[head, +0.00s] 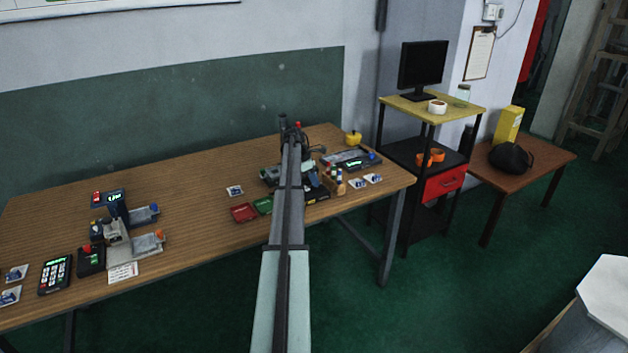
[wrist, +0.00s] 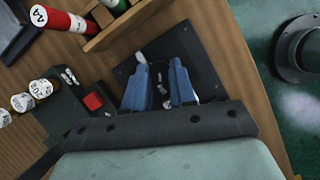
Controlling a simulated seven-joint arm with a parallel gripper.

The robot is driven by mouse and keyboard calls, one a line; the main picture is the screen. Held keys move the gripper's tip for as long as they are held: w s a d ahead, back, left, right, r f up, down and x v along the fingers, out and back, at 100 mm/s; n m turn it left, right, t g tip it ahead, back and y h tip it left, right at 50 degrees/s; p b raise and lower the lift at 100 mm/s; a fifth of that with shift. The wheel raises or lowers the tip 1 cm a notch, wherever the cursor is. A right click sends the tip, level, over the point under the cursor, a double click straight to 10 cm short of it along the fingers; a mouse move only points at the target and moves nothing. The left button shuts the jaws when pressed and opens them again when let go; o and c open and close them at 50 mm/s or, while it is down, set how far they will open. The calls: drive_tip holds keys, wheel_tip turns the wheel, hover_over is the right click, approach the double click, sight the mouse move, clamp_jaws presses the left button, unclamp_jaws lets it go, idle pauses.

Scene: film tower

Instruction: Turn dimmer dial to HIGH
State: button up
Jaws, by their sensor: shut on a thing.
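In the wrist view my gripper (wrist: 160,65) points down at a dark square plate (wrist: 190,35) on the wooden table. Its two blue fingers stand a little apart and are shut on a small part between them, which I take to be the dimmer dial. The dial is mostly hidden by the fingers, and its setting and any HIGH mark cannot be read. Small pale marks show on the dark surface between the fingers. In the head view my arm reaches over the right part of the table and hides the gripper and dial.
Close to the gripper in the wrist view are a dark box with a red button (wrist: 93,101), a wooden holder (wrist: 105,38) and a red AA cylinder (wrist: 57,20). Several white-topped pieces stand at left. Red (head: 243,213) and green trays lie left of my arm.

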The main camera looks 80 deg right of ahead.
clamp_jaws()
drive_tip(key=shift+m, duration=0.3)
drive_tip(key=m, duration=0.1)
drive_tip(key=m+y, duration=0.1)
drive_tip(key=m, duration=0.1)
drive_tip(key=m+y, duration=0.1)
drive_tip(key=m, duration=0.1)
drive_tip(key=shift+d+g, duration=0.3)
drive_tip(key=shift+d, duration=0.05)
drive_tip(key=m+y, duration=0.1)
drive_tip(key=m, duration=0.2)
drive_tip(key=m+y, duration=0.1)
drive_tip(key=m, duration=0.2)
drive_tip(key=shift+s+t+y, duration=0.1)
drive_tip(key=shift+t+y, duration=0.2)
drive_tip(key=shift+t, duration=0.1)
drive_tip(key=o, duration=0.6)
unclamp_jaws()
